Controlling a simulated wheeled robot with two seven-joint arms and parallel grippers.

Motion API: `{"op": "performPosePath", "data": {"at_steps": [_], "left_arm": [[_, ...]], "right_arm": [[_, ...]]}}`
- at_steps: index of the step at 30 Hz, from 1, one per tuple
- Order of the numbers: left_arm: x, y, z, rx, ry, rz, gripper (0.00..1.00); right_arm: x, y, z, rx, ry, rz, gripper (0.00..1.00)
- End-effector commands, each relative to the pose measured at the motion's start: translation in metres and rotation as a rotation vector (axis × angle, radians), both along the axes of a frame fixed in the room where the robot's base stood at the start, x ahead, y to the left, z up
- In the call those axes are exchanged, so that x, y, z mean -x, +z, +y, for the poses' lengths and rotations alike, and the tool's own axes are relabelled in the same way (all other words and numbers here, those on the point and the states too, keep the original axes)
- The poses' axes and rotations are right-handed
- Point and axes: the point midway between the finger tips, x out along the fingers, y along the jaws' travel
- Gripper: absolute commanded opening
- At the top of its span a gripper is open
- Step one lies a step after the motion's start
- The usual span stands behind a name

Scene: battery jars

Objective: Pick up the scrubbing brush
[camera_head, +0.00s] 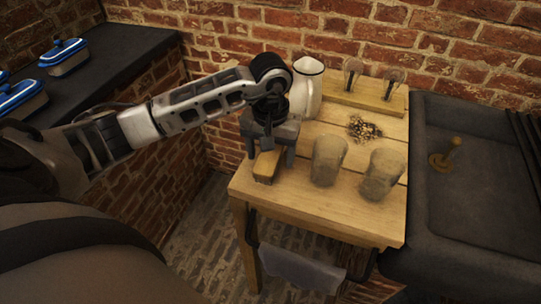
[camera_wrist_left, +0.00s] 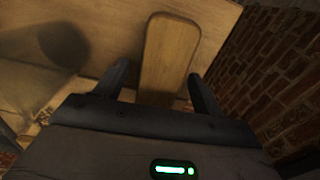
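The scrubbing brush shows as a wooden block (camera_head: 266,167) near the left front edge of the wooden table. Its flat wooden back (camera_wrist_left: 169,48) also shows in the left wrist view; no bristles are visible. My left gripper (camera_head: 270,159) points down over the brush, open, with one finger on each side. In the left wrist view the fingers (camera_wrist_left: 158,71) stand apart at either side of the brush, with a gap visible on each side. I cannot tell exactly how far down the fingers reach along the brush. My right gripper is not in view.
Two cloudy jars (camera_head: 328,160) (camera_head: 381,174) stand right of the brush. A white jug (camera_head: 307,92) stands behind my gripper. A pile of small bits (camera_head: 363,128) and a wooden stand (camera_head: 366,97) with two glass pieces lie farther back. A dark sink (camera_head: 480,190) adjoins the table.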

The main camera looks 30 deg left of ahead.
Motion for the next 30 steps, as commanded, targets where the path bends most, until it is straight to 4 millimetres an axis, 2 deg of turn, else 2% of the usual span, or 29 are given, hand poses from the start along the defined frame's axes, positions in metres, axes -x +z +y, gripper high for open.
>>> {"op": "performPosePath", "data": {"at_steps": [1,5,6,14,20,24,30], "left_arm": [[0.0,0.0,0.0,0.0,0.0,0.0,0.58],[0.0,0.0,0.0,0.0,0.0,0.0,0.22],[0.0,0.0,0.0,0.0,0.0,0.0,0.19],[0.0,0.001,0.0,0.0,0.0,-0.001,0.19],[-0.001,0.012,0.0,-0.002,-0.001,-0.005,0.19],[-0.001,0.036,-0.004,0.001,-0.004,-0.009,0.19],[0.012,0.083,-0.043,0.003,-0.008,-0.009,0.19]], "right_arm": [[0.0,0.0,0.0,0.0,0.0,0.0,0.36],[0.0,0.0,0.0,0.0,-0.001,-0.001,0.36],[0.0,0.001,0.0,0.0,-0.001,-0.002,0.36],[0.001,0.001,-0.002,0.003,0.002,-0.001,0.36],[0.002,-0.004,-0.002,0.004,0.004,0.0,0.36],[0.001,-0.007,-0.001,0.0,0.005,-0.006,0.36],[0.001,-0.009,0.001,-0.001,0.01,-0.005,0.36]]}}
